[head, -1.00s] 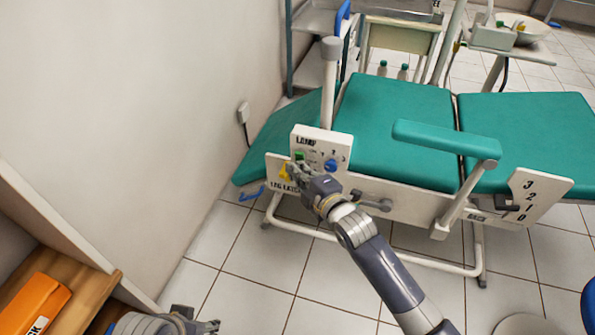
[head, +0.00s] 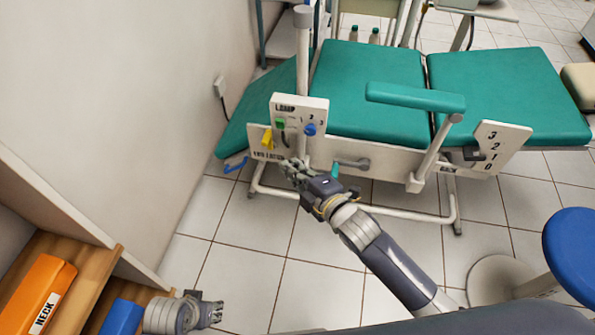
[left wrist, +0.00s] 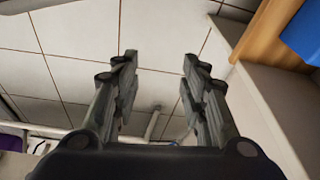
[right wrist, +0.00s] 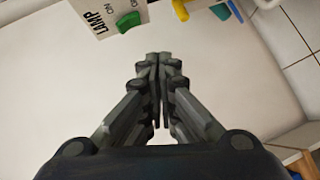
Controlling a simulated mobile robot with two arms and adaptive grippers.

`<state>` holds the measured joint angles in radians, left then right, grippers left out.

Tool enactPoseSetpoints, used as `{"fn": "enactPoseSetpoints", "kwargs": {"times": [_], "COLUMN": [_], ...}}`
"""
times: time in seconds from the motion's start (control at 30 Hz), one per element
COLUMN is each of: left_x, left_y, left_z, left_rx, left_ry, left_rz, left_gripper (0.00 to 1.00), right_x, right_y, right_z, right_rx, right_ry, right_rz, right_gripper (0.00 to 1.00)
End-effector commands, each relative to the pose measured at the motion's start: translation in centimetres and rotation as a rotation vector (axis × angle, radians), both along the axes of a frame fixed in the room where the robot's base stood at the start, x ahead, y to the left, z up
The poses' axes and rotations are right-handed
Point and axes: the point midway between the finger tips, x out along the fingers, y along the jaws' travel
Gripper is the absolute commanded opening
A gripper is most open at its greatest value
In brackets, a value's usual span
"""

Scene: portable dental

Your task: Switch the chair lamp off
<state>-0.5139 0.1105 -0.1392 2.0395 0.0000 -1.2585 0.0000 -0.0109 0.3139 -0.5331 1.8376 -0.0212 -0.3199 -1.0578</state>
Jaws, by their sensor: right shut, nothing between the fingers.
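The white lamp panel (head: 314,108), marked LAMP, stands on the side of the teal dental chair (head: 370,85). Its green switch (head: 280,122) sits at the panel's left; it also shows in the right wrist view (right wrist: 128,21), with ON printed beside it. I cannot tell which way the switch is set. My right gripper (head: 287,164) is shut and empty, below the panel and apart from the switch; its closed fingertips show in the right wrist view (right wrist: 158,57). My left gripper (head: 219,312) is open and empty at the lower left, far from the panel.
A blue knob (head: 309,130) and a yellow lever (head: 266,138) are close to the switch. A grey handle (head: 352,164) sticks out of the chair side. An orange box (head: 38,292) lies on a wooden shelf at left. A blue stool (head: 580,250) stands at right.

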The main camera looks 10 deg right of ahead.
Motion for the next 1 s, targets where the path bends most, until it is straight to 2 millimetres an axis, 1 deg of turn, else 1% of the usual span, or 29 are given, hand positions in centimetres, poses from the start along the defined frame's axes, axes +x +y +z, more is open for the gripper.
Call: {"fn": "enactPoseSetpoints", "kwargs": {"times": [0.03,0.1,0.23,0.83,0.93,0.97,1.0], "left_x": [0.0,0.0,-0.1,-0.1,0.0,0.0,0.0], "left_y": [0.0,0.0,0.0,0.0,0.0,0.0,0.0], "left_z": [-0.2,-0.6,-1.0,-1.1,-1.1,-1.1,-1.1], "left_rx": [0.000,0.000,0.000,0.000,0.001,0.001,0.000], "left_ry": [0.002,0.004,0.005,0.005,0.004,0.004,0.004], "left_rz": [0.000,-0.001,-0.001,-0.001,0.000,0.000,0.000], "left_gripper": [0.40,0.40,0.40,0.40,0.40,0.40,0.40], "right_x": [-0.6,-1.2,-1.8,-1.9,-2.2,-2.4,-2.9], "right_y": [-0.3,-0.6,-0.9,-1.0,-1.6,-2.0,-2.7], "right_z": [0.0,0.0,0.0,-0.1,-1.2,-1.8,-3.0], "right_rx": [-0.002,-0.002,0.000,0.001,0.030,0.047,0.081], "right_ry": [0.001,0.001,-0.001,0.003,0.062,0.099,0.163], "right_rz": [-0.001,-0.001,0.000,-0.002,-0.037,-0.059,-0.099], "right_gripper": [0.00,0.00,0.00,0.00,0.00,0.00,0.00]}}
